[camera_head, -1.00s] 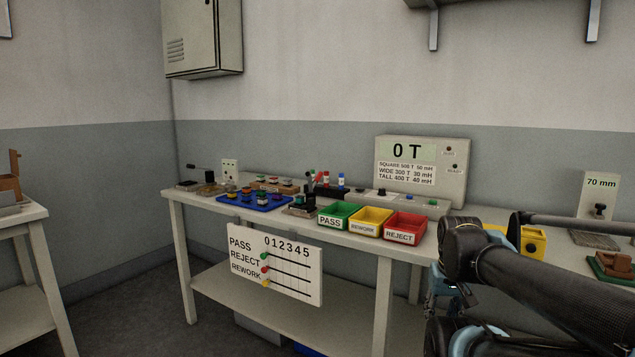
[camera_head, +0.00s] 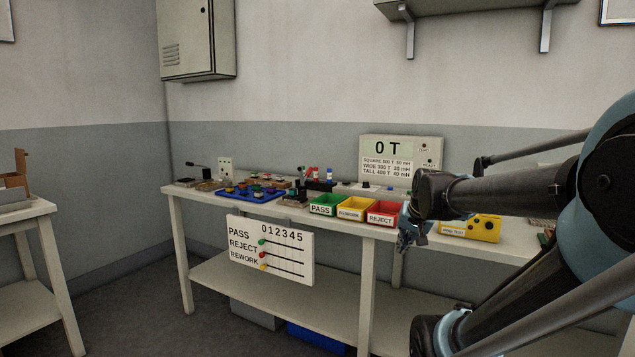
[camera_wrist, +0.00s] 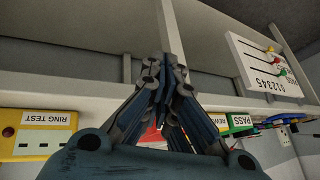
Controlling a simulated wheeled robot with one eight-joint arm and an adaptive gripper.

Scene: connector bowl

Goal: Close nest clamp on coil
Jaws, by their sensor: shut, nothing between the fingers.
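My gripper (camera_head: 404,246) hangs in front of the bench's front edge, just right of the red REJECT bin. In the wrist view my gripper (camera_wrist: 170,68) shows its blue fingers converging, shut and empty. Small coloured coils sit in a blue tray (camera_head: 233,195) on the bench's left part. A small dark fixture with a black upright part (camera_head: 298,194) stands right of the tray. A black lever-like piece (camera_head: 197,165) stands at the bench's far left end. Both are too small to tell which is the nest clamp, or whether a coil is in it. My gripper is well apart from both.
The PASS (camera_head: 322,205), REWORK (camera_head: 349,210) and REJECT (camera_head: 382,213) bins line the front edge. A yellow box (camera_head: 484,229) stands right of my gripper; the wrist view reads RING TEST (camera_wrist: 45,129). A tally board (camera_head: 271,250) hangs in front. The display reads 0 T (camera_head: 387,147).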

